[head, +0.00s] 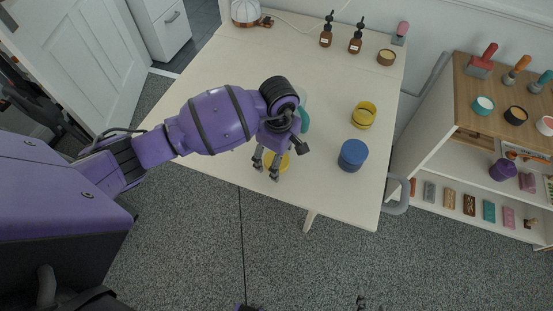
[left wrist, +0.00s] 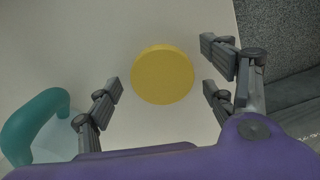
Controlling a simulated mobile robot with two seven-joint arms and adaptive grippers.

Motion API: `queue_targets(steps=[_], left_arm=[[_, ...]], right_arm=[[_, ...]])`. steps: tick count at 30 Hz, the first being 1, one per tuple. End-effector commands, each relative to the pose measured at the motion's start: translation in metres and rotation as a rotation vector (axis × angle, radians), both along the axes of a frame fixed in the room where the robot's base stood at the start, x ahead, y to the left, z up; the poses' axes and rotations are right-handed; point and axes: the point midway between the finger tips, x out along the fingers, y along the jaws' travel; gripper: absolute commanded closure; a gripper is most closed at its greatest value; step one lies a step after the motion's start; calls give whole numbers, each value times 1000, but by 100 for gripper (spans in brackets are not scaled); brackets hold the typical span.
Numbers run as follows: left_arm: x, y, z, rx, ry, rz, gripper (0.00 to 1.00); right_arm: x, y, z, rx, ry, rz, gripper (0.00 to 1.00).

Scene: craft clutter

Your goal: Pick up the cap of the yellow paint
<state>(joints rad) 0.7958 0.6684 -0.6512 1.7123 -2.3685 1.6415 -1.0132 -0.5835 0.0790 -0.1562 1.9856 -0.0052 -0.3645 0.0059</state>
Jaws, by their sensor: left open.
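The yellow cap (head: 277,161) is a flat round disc on the pale table near its front edge. In the left wrist view the cap (left wrist: 162,74) lies between my spread fingers, with a gap on both sides. My left gripper (head: 274,168) is open and empty above it, pointing down; the fingers partly cover the cap in the head view. The yellow paint jar (head: 363,116) stands further right on the table. Of my right arm, only small dark tips (head: 361,302) seem to show at the bottom edge of the head view; their state is unclear.
A blue jar (head: 352,155) stands right of the cap. A teal object (head: 304,119), partly hidden by my arm, has a curved handle in the left wrist view (left wrist: 38,117). Brown bottles (head: 355,36) stand at the back. A shelf (head: 442,128) is right of the table.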

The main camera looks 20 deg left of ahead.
Motion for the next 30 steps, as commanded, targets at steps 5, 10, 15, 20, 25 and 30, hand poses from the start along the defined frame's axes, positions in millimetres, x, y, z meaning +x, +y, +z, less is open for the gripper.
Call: queue_targets(steps=[5,10,15,20,25,30], left_arm=[[0,0,0,0,0,0,36],[0,0,0,0,0,1,59],[0,0,0,-1,0,1,59],[0,0,1,0,-1,1,59],[1,0,12,-1,-3,1,59],[1,-5,37,-3,-4,-2,59]], right_arm=[[1,1,0,2,-2,-1,60],[6,2,4,2,-13,1,60],[12,3,7,4,-24,2,60],[14,3,8,4,-28,3,60],[14,3,8,4,-27,3,60],[11,3,5,3,-21,3,60]])
